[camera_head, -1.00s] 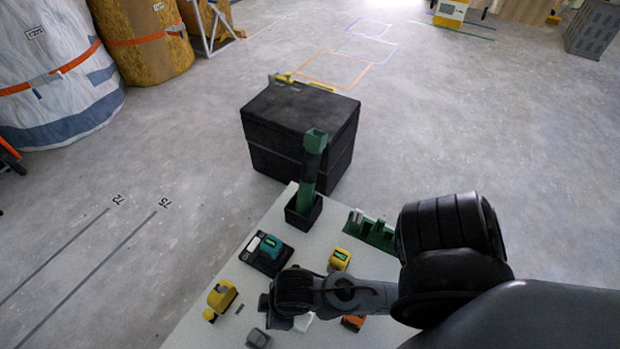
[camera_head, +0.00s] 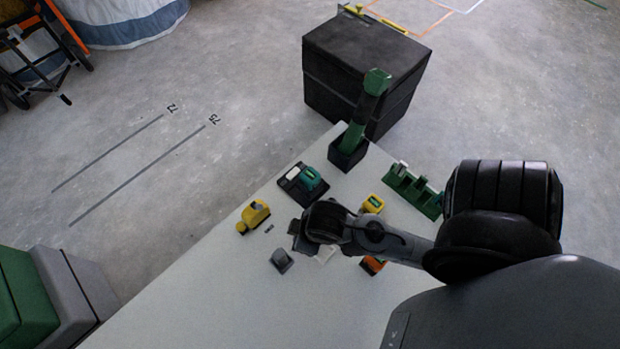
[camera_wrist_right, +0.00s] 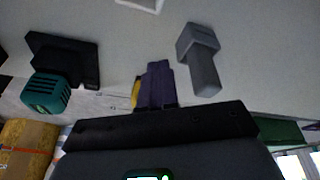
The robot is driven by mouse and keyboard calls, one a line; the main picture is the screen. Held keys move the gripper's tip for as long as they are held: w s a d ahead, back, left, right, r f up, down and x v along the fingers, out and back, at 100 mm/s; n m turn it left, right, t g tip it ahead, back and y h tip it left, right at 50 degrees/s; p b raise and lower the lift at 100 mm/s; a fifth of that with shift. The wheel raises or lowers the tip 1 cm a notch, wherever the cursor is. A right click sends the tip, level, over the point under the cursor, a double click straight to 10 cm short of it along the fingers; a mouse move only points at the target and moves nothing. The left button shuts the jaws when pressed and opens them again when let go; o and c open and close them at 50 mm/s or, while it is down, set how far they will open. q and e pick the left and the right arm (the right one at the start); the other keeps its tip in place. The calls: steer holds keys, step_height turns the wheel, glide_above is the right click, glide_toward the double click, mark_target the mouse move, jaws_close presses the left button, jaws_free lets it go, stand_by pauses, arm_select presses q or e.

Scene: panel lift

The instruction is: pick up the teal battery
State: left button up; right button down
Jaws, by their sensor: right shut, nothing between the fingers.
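The teal battery (camera_head: 311,178) sits on a black charger base (camera_head: 298,188) on the table, beside a white piece. In the right wrist view the teal battery (camera_wrist_right: 47,93) shows at the left on its dark base (camera_wrist_right: 70,58). My right gripper (camera_head: 297,238) is over the table, nearer to me than the battery and apart from it. In the right wrist view its fingers (camera_wrist_right: 155,82) are together and empty. My left gripper is not in view.
The pale table (camera_head: 200,290) also holds a yellow tool (camera_head: 254,215), a grey block (camera_head: 281,261), a yellow battery (camera_head: 372,204), a green rack (camera_head: 412,190) and a green-handled tool (camera_head: 366,108) upright in a black holder. A black case (camera_head: 365,65) stands beyond. The table's near left is clear.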

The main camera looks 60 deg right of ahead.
steer(key=shift+c, duration=1.6)
jaws_free()
